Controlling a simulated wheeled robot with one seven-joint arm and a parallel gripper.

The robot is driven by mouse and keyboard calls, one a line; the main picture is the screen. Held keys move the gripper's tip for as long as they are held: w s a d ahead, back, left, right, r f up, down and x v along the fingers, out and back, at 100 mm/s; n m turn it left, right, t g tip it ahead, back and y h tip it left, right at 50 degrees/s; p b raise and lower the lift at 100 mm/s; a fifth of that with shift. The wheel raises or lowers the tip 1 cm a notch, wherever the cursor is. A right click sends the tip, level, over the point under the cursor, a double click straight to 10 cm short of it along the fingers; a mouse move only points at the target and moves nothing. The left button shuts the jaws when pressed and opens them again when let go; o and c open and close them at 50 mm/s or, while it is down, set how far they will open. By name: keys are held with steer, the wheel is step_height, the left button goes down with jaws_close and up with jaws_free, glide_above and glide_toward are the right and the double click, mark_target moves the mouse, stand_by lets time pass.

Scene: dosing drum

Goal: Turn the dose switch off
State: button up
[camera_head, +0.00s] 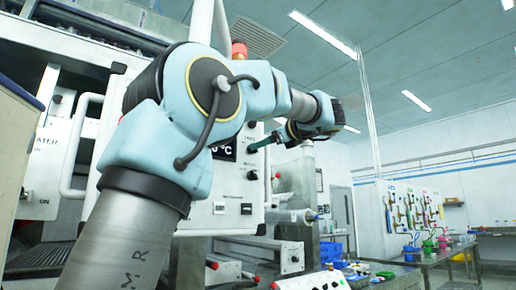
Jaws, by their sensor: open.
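A white control panel (232,195) stands behind my arm in the middle of the view. It carries a black display (224,152) reading a °C value, partly covered by my arm. Black knobs sit down its right side, an upper one (252,124) and a lower one (252,175). A black switch (246,208) is below. The labels are too small to read, so I cannot tell which is the dose switch. My gripper (257,146) is open, pointing left at the panel's right side near the knobs. I cannot tell whether it touches a knob.
A white cabinet (48,160) with a heater label and an ON switch (24,193) is at left, with white bar handles (70,150). A red beacon (239,50) is above. A blue crate (331,252) and a bench (430,252) stand at right.

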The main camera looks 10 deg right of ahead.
steer(key=v, duration=0.6)
steer(key=shift+s+b, duration=0.25)
steer(key=shift+b, duration=0.2)
steer(key=shift+d, duration=0.15)
